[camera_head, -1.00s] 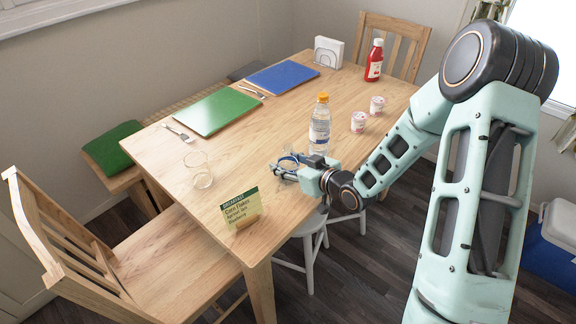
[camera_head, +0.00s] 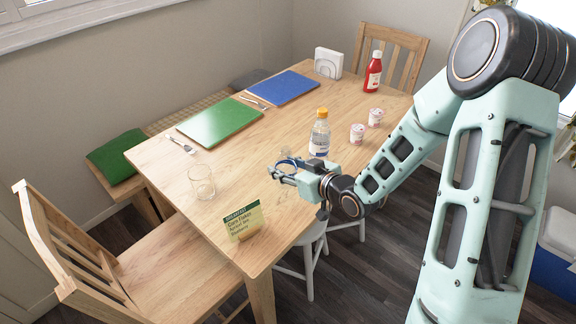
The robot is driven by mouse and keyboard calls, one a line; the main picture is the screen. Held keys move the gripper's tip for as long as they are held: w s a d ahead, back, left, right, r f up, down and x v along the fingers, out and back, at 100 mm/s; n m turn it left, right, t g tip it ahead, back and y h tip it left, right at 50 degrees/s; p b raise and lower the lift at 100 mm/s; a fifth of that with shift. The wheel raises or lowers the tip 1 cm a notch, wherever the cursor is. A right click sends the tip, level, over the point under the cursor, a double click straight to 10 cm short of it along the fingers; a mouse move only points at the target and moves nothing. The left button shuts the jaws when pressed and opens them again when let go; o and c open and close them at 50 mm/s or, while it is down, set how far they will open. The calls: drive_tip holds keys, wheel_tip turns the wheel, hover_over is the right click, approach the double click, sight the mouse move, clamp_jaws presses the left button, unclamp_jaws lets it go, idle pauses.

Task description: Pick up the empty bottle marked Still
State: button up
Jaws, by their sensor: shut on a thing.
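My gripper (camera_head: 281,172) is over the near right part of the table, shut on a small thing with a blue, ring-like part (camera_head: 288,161). The fingers hide most of this thing, and I cannot make out its shape or any writing. A clear bottle with a yellow cap (camera_head: 321,131) and a pale label stands upright on the table just behind and right of my gripper. Its label is too small to read, and my gripper appears apart from it. I cannot tell from this view which thing is marked Still.
The wooden table (camera_head: 240,170) holds a clear glass (camera_head: 201,182), a breakfast card (camera_head: 243,221), a green mat (camera_head: 219,123), a blue mat (camera_head: 284,87), two small cups (camera_head: 357,133), a red bottle (camera_head: 373,72) and a napkin holder (camera_head: 328,62). Chairs stand around it.

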drive_tip(key=s+a+r+p, duration=0.2)
drive_tip(key=s+r+p, duration=0.2)
drive_tip(key=s, duration=0.3)
drive_tip(key=shift+r, duration=0.9)
